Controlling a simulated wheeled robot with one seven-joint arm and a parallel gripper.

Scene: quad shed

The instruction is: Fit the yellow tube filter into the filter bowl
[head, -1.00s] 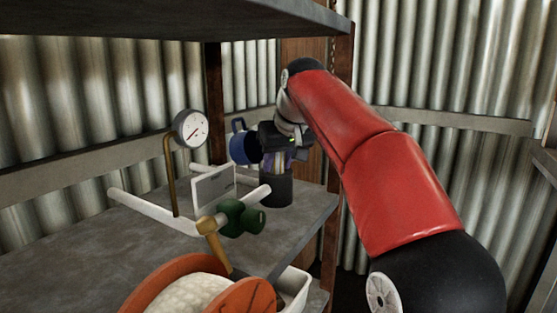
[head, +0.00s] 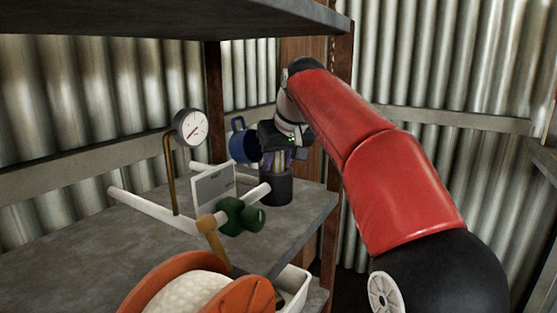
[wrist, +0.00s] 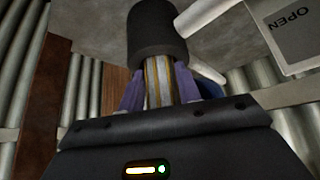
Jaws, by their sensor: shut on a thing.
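The yellow tube filter (wrist: 158,82) is a striped yellow and grey cylinder between the two purple fingers of my gripper (wrist: 160,92). My gripper is shut on it. The filter bowl (wrist: 155,30) is a black round cup on the shelf; it also shows in the head view (head: 276,188). In the wrist view the filter's far end meets the bowl's mouth and is hidden by it, so its lower end appears to be inside. How deep it sits I cannot tell. In the head view my gripper (head: 279,162) is right above the bowl.
White pipework with a green valve (head: 240,215), a sign (head: 213,187) and a pressure gauge (head: 191,129) stands left of the bowl. A blue mug-like object (head: 243,146) is behind my gripper. An orange reel (head: 245,299) is in front. An upper shelf (head: 150,18) hangs overhead.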

